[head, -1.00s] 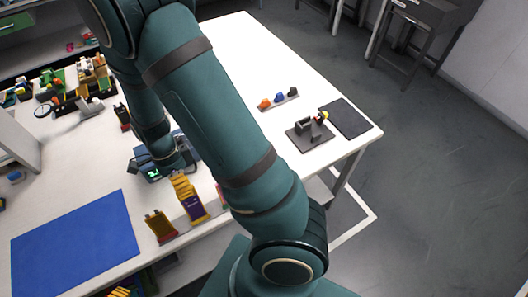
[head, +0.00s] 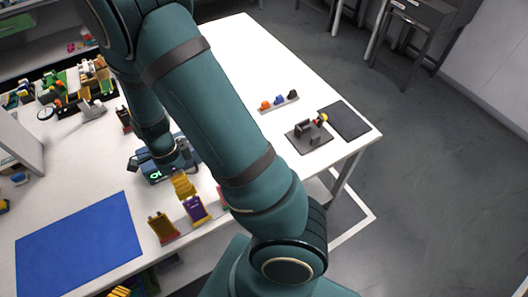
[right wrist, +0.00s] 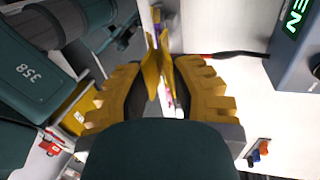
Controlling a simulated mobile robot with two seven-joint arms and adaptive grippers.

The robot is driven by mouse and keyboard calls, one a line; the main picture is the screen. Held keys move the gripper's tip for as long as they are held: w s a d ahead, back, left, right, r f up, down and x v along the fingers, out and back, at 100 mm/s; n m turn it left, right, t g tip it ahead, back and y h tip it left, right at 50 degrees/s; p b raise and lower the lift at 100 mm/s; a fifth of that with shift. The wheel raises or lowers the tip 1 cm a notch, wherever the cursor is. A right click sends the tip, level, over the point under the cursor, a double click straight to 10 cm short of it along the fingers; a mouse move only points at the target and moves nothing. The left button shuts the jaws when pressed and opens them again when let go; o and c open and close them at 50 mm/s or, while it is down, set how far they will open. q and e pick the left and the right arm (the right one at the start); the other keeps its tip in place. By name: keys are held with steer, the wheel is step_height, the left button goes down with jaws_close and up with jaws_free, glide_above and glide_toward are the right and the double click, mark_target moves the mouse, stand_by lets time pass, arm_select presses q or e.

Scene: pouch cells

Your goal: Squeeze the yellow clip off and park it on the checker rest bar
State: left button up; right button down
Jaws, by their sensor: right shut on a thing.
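My right gripper (right wrist: 160,95) has ridged yellow fingers, closed in on the wings of the yellow clip (right wrist: 151,72) in the right wrist view. A thin pale and purple edge shows past the clip there. In the head view the right gripper (head: 182,184) is just above a purple pouch cell (head: 197,211) at the front of the table; the clip cannot be told apart from the yellow fingers. The checker (head: 154,177) with a green display is behind the gripper and partly hidden by my arm. It also shows in the right wrist view (right wrist: 290,62). The rest bar cannot be made out. My left gripper is out of view.
An olive and red piece (head: 162,228) stands left of the purple cell. A blue mat (head: 78,245) lies at left. A dark fixture (head: 309,137) and a dark mat (head: 345,121) are at right. A dark red-tipped lead (right wrist: 235,53) lies beside the clip.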

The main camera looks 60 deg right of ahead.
steer(key=shift+p+v, duration=1.3)
steer(key=shift+v, duration=0.1)
steer(key=shift+d, duration=0.1)
steer(key=shift+s+d+f+n+t+h+b, duration=0.25)
steer(key=shift+s+d+f+n+t+b, duration=0.4)
steer(key=shift+s+d+n+b, duration=2.9)
steer(key=shift+s+d+f+n+t+h+b, duration=0.25)
steer(key=shift+d+f+n+b, duration=0.8)
steer(key=shift+d+n, duration=2.95)
steer(key=shift+s+d+f+n+t+h+b, duration=0.55)
steer(key=shift+s+d+n+b, duration=1.35)
steer(key=shift+d, duration=4.1)
steer(key=shift+s+f+m+y+b, duration=0.1)
steer(key=shift+f+m+y+b, duration=0.2)
steer(key=shift+b, duration=0.2)
steer(key=shift+r, duration=0.15)
